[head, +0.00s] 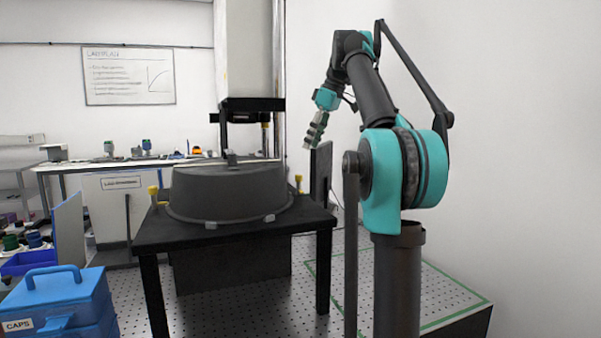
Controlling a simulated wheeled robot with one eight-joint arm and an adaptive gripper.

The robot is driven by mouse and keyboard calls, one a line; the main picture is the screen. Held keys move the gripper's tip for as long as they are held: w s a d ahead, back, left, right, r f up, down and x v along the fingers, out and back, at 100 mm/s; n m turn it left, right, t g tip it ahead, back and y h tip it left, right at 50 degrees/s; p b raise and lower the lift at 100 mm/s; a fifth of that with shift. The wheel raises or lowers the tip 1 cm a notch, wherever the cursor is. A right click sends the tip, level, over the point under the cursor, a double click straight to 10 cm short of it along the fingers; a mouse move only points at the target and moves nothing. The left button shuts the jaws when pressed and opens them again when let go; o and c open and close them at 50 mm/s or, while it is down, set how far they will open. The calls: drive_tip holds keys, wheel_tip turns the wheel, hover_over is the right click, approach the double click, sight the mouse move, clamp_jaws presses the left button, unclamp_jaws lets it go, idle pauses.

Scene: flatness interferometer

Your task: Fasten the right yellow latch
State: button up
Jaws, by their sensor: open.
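The right yellow latch (298,184) is a small upright yellow piece at the right side of the dark round housing (232,193) on the black table. It looks small here, and I cannot tell its exact position. A second yellow latch (153,194) stands at the housing's left side. My gripper (309,143) is in the air above the right latch and a little to its right in the picture, clear of it. It is open and holds nothing I can see.
The black table (185,235) carries the housing, with a tall white column (249,50) above it. A dark upright panel (321,172) stands close behind the right latch. A blue case (62,300) is at the lower left. A workbench (85,168) lines the back wall.

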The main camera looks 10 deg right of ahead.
sight(300, 185)
drive_tip(key=x, duration=1.1)
drive_tip(key=shift+c, duration=0.6)
drive_tip(key=shift+r, duration=0.1)
clamp_jaws()
